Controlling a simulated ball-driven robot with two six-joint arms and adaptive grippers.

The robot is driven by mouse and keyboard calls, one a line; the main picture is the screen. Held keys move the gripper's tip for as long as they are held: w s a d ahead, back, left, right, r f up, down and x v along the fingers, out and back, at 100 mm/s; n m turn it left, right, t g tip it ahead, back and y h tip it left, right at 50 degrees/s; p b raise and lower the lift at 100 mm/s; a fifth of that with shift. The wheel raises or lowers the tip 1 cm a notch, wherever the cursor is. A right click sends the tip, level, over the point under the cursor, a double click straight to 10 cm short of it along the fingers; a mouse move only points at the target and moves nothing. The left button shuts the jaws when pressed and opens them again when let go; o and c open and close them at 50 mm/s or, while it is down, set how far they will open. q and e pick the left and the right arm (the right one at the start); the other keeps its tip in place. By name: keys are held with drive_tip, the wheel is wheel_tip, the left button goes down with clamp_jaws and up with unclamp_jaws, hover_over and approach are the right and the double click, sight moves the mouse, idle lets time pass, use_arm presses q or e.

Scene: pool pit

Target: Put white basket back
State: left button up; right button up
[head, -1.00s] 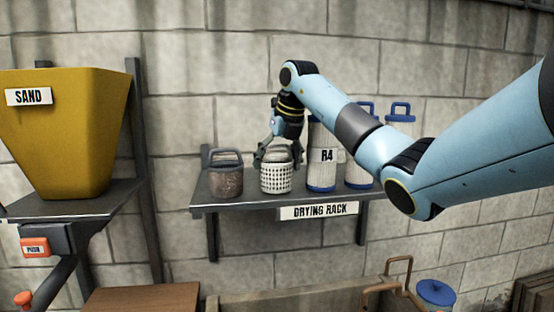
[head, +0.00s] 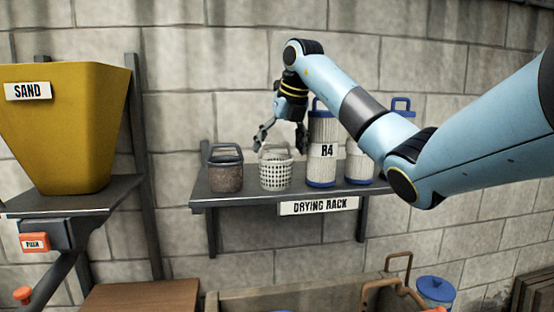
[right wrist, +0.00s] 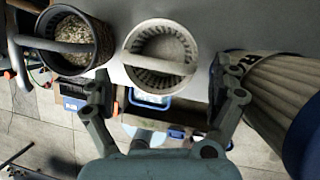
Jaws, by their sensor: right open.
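The white basket (head: 275,172) stands upright on the drying rack shelf (head: 235,200), between a brown basket and the cylinder marked R4. It also shows in the right wrist view (right wrist: 160,42), seen from above, with its handle across it and its inside looking empty. My right gripper (head: 281,146) is open and empty, just above the white basket and apart from it. In the right wrist view its two fingers (right wrist: 165,105) are spread wide, with the basket beyond them. My left gripper is not in view.
A brown basket (head: 225,170) with grainy contents stands left of the white one. The R4 cylinder (head: 321,165) stands close on the right, with more blue-capped cylinders beyond. A yellow sand hopper (head: 75,130) is at left. A blue-lidded container (head: 435,290) is below right.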

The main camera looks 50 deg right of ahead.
drive_tip(key=v, duration=0.4)
drive_tip(key=shift+b, duration=0.3)
drive_tip(key=shift+a, duration=0.1)
